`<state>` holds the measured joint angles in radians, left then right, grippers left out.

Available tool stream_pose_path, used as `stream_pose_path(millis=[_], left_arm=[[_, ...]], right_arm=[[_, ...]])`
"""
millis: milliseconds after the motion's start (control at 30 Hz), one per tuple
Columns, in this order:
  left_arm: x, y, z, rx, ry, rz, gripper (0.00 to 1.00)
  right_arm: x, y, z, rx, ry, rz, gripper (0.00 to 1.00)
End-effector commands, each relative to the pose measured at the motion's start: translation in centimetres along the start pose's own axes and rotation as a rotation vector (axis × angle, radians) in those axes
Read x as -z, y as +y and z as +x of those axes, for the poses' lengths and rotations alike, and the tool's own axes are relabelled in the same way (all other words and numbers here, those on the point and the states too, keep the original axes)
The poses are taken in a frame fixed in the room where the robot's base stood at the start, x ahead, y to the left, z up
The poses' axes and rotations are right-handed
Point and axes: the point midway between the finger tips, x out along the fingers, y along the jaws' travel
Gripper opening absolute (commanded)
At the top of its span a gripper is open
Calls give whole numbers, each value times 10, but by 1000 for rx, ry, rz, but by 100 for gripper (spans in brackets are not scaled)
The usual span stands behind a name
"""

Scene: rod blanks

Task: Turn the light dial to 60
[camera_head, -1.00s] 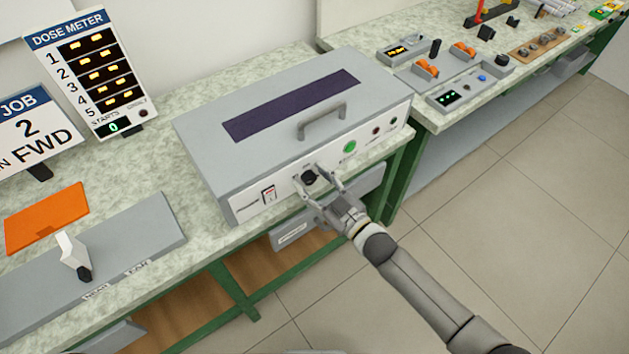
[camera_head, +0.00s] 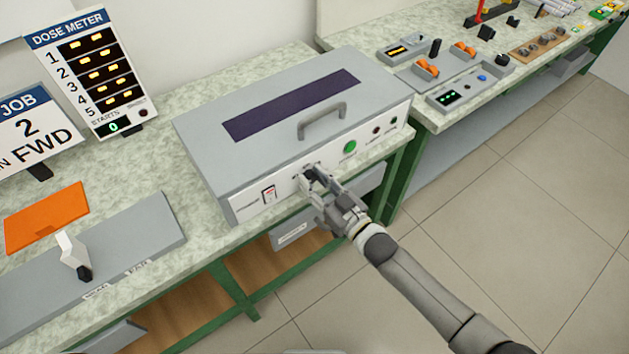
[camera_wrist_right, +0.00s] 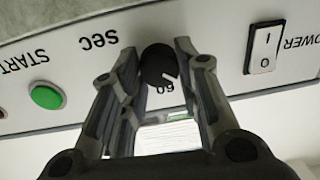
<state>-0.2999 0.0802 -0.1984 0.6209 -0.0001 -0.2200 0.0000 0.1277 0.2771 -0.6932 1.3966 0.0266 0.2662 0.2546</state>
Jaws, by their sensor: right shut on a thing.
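The light dial is a small black round knob with a white pointer line on the front panel of the grey box. In the right wrist view the dial (camera_wrist_right: 160,66) sits between the fingertips, with "60" and "sec" printed beside it and the pointer lying near the "60". My right gripper (camera_head: 312,178) is at the panel and shut on the dial; it also shows in the right wrist view (camera_wrist_right: 158,62). In the head view the fingers mostly cover the dial. My left gripper is out of view.
The grey box (camera_head: 215,120) has a handle (camera_head: 322,118) on top. A green start button (camera_head: 350,146) and a power switch (camera_head: 268,194) flank the dial. A dose meter board (camera_head: 90,70) and an orange plate (camera_head: 45,216) stand left.

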Motion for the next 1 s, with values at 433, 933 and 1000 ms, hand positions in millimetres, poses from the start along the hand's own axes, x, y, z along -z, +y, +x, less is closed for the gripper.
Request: stream_pose_path(millis=[433,933,1000], left_arm=[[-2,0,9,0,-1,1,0],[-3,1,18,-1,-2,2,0],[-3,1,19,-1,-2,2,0]], right_arm=[[-3,1,0,-6,22,417,6],[-4,2,-1,-12,39,738,6],[-4,2,-1,-12,40,760,6]])
